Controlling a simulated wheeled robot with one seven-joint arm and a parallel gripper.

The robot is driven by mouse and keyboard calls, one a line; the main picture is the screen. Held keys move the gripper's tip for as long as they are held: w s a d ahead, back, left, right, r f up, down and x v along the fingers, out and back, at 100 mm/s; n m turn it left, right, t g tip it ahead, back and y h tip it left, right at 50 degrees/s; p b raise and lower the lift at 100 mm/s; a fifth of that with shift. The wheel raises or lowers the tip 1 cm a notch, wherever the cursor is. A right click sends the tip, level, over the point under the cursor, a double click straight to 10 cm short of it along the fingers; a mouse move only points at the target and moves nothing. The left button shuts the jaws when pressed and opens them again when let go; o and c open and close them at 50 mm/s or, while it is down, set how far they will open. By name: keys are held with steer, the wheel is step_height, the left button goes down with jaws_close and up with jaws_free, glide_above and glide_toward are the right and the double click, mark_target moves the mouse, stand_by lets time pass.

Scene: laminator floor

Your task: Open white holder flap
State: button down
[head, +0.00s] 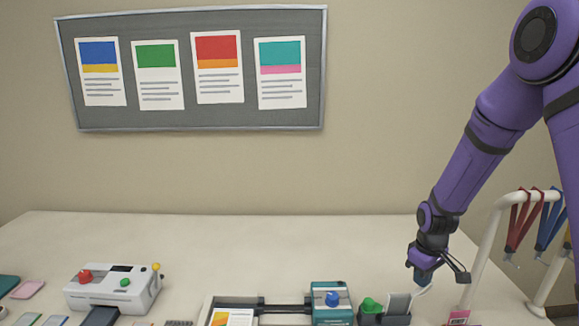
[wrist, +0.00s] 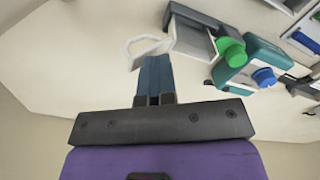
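A small dark holder (head: 385,319) with a green knob (head: 371,305) and an upright pale grey plate (head: 398,303) stands at the lower right of the head view. In the wrist view the holder (wrist: 185,15) shows a pale inner face. A white bent strip, which looks like the flap (wrist: 133,46), sticks out from its left side. My gripper (head: 422,280) points down just right of the holder. In the wrist view my gripper's blue fingers (wrist: 153,60) are together, with their tips at the white strip. Whether the strip is between them or only beside them is hidden.
A teal unit with a blue knob (head: 332,299) stands left of the holder. A white machine (head: 112,288) is farther left. A white rack with hanging lanyards (head: 518,225) and a pink card (head: 459,316) are at the right. The table's back is clear.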

steer(key=shift+d, duration=1)
steer(key=shift+d, duration=0.45)
steer(key=shift+r, duration=0.95)
steer(key=shift+a+r, duration=0.3)
steer(key=shift+r, duration=0.35)
steer(key=shift+a+r, duration=0.35)
steer(key=shift+r, duration=0.25)
steer(key=shift+a+r, duration=0.3)
steer(key=shift+r, duration=0.35)
steer(key=shift+a+r, duration=0.25)
steer(key=shift+r, duration=0.4)
